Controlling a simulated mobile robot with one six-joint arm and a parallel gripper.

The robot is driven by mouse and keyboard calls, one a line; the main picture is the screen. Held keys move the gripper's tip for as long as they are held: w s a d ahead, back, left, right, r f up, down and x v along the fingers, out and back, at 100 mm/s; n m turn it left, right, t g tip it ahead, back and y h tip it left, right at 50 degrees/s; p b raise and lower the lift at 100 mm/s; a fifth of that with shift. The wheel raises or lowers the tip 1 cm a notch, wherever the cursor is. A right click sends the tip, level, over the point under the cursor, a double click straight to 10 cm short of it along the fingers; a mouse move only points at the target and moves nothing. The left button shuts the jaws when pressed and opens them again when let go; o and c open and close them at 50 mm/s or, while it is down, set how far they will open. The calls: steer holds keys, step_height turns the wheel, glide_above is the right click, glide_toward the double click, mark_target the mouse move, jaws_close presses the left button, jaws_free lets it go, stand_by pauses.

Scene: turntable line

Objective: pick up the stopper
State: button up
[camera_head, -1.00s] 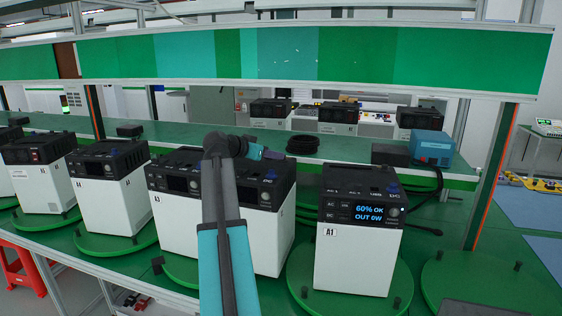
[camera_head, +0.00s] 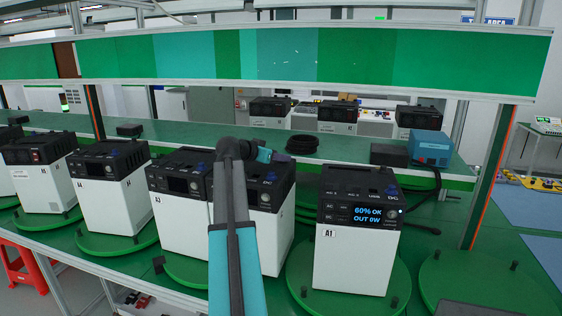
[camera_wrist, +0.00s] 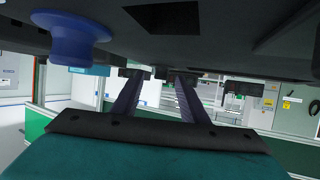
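Blue stoppers sit on top of the black-topped white power stations. One stopper (camera_head: 268,177) is on the station just beside my arm, and another (camera_head: 391,190) is on the station marked A1. In the wrist view, one blue round-flanged stopper (camera_wrist: 72,38) shows large at the upper left, against a dark surface, to the side of my fingers and apart from them. My gripper (camera_wrist: 158,76) has its two dark fingers spread with nothing between them. In the head view my gripper (camera_head: 283,158) is small, above the station behind my arm, and its fingertips are unclear.
The A1 station (camera_head: 356,250) stands on a green round turntable (camera_head: 300,285), its screen reading 60% OK. More stations stand to the left. A black cable coil (camera_head: 302,144) and a blue box (camera_head: 431,148) are on the bench behind. An empty turntable (camera_head: 480,285) is at the right.

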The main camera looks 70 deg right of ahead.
steer(key=shift+s+d+f, duration=0.2)
steer(key=shift+d+f, duration=0.05)
steer(key=shift+d, duration=0.3)
jaws_close()
